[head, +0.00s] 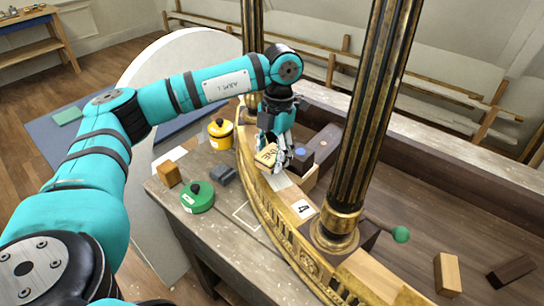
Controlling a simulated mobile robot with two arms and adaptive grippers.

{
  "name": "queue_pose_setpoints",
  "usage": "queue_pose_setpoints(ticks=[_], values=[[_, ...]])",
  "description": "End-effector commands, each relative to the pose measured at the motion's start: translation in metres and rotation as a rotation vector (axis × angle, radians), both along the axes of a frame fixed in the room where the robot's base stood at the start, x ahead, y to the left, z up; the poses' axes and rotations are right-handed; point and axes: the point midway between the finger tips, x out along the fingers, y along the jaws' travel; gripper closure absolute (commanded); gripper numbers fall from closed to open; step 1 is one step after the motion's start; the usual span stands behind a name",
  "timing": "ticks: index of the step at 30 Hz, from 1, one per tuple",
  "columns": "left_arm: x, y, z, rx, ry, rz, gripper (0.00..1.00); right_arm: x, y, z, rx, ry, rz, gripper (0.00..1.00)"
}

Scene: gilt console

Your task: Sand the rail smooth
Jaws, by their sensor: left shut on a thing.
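My left gripper (277,152) points down at the far part of the curved rail (258,190). It is shut on a small tan block (266,157) with dark lettering, which looks like a sanding block. The block is tilted and sits at or just above the rail; I cannot tell if it touches. The rail has carved gilt on its front face. A pale patch (281,182) shows on its top just below the block, and a bare wood stretch (372,276) lies nearer. The gripper hides part of the rail behind it. My right gripper is not in view.
Two fluted black and gilt columns stand on the rail; the nearer one (372,110) is right of my gripper. Dark blocks (322,143) stand close behind the gripper. Loose wood blocks (447,274) lie right.

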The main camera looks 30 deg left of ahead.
Motion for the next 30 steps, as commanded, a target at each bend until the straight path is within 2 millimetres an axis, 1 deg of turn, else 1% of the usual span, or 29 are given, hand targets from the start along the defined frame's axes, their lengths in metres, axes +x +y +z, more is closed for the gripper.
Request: queue_pose_setpoints(ticks=[1,8,24,30], values=[[0.001,0.0,0.006,-0.001,-0.001,0.0,0.83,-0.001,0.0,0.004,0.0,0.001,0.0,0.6],[0.001,0.001,0.02,-0.001,-0.002,0.0,0.83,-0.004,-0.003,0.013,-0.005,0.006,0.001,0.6],[0.003,0.004,0.052,-0.001,-0.003,-0.001,0.83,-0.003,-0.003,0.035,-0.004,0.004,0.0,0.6],[0.003,0.005,0.059,-0.001,-0.002,-0.001,0.83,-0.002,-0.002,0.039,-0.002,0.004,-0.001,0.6]])
